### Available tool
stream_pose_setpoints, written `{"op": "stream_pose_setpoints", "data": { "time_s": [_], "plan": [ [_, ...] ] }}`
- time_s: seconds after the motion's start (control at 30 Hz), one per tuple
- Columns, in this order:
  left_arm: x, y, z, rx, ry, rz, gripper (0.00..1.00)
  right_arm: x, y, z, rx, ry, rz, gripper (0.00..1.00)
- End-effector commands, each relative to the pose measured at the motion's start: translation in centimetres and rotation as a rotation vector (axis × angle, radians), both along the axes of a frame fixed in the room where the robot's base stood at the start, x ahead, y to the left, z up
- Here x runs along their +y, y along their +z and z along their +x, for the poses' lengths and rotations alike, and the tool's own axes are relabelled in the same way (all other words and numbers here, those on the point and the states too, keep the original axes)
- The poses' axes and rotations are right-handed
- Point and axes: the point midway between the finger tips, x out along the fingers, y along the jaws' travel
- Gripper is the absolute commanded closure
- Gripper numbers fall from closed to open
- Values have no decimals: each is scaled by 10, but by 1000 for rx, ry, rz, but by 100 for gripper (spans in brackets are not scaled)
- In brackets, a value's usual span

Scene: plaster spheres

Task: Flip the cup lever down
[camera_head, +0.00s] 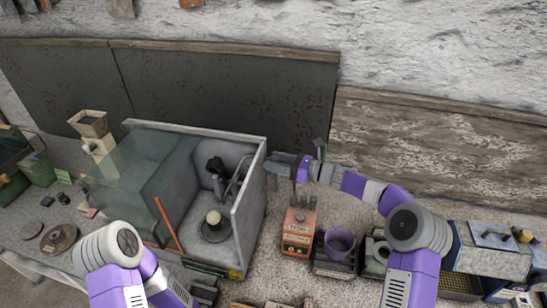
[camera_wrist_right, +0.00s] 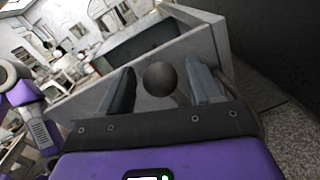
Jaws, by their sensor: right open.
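A dark round knob (camera_wrist_right: 160,78) on a thin stem shows in the right wrist view, beside the grey wall of the open-fronted box; it looks like the end of the cup lever. My right gripper (camera_wrist_right: 163,84) is open, with one finger on each side of the knob, and I see no clear contact. In the head view the right gripper (camera_head: 279,162) is at the upper right edge of the box (camera_head: 251,200), and the knob is hidden there. Inside the box a pale sphere (camera_head: 213,217) sits on a round dark base (camera_head: 214,232). My left gripper is out of view.
An orange device (camera_head: 298,232), a purple bucket (camera_head: 339,244) and other equipment stand right of the box. A green translucent cover (camera_head: 150,180) is on its left. A dark panel (camera_head: 230,90) stands behind.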

Motion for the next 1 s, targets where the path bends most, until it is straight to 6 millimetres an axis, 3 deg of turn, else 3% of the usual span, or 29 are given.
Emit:
{"op": "stream_pose_setpoints", "data": {
  "time_s": [0.4, 0.8, 1.0],
  "plan": [
    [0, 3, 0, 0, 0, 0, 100, 10, 0, 5, 1, -1, 1, 36],
    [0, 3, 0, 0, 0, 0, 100, 10, 0, 5, 2, -1, 1, 97],
    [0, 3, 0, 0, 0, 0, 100, 10, 0, 5, 1, -1, 1, 100]
  ]
}}
